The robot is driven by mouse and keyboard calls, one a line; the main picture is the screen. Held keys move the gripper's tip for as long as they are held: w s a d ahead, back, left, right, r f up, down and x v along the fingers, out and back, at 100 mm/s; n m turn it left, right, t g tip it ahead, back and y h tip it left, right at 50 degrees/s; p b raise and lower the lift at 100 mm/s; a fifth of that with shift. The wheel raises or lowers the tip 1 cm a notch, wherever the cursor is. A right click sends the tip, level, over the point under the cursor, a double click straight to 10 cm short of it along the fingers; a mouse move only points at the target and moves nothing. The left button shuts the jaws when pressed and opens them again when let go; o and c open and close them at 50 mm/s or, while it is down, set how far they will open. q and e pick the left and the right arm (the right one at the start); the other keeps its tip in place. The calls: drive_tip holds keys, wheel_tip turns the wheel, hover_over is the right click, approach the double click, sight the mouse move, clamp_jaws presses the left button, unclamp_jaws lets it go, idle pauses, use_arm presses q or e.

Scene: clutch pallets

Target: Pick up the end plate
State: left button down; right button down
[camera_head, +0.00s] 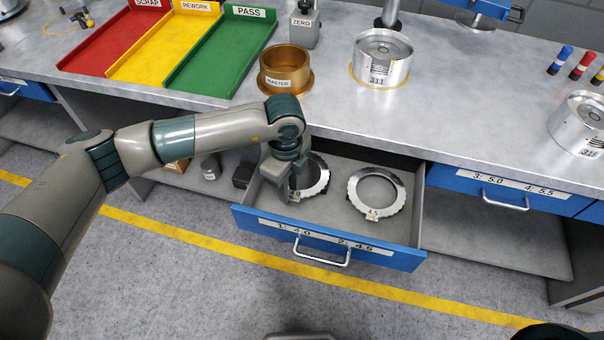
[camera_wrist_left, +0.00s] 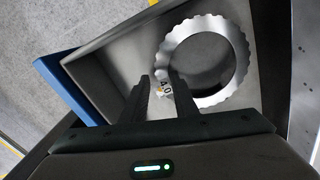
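Two scalloped silver end plates lie flat in the open drawer (camera_head: 240,203). The left plate (camera_head: 316,178), tagged 4.0, is partly hidden by my left gripper (camera_head: 290,192). The right plate (camera_head: 394,203), tagged 4.5, is fully seen. In the left wrist view, the 4.0 plate (camera_wrist_left: 241,55) lies beyond the fingertips. My left gripper (camera_wrist_left: 159,77) is open, its fingers apart on either side of the plate's tagged rim. I cannot tell whether they touch it. My right gripper is not in view.
Above the drawer is the grey bench (camera_head: 330,108). On it are a brass master ring (camera_head: 285,66), a silver part tagged 311 (camera_head: 381,60), another silver part (camera_head: 580,120), and red, yellow and green (camera_head: 225,55) trays. A closed drawer (camera_head: 505,190) is at right.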

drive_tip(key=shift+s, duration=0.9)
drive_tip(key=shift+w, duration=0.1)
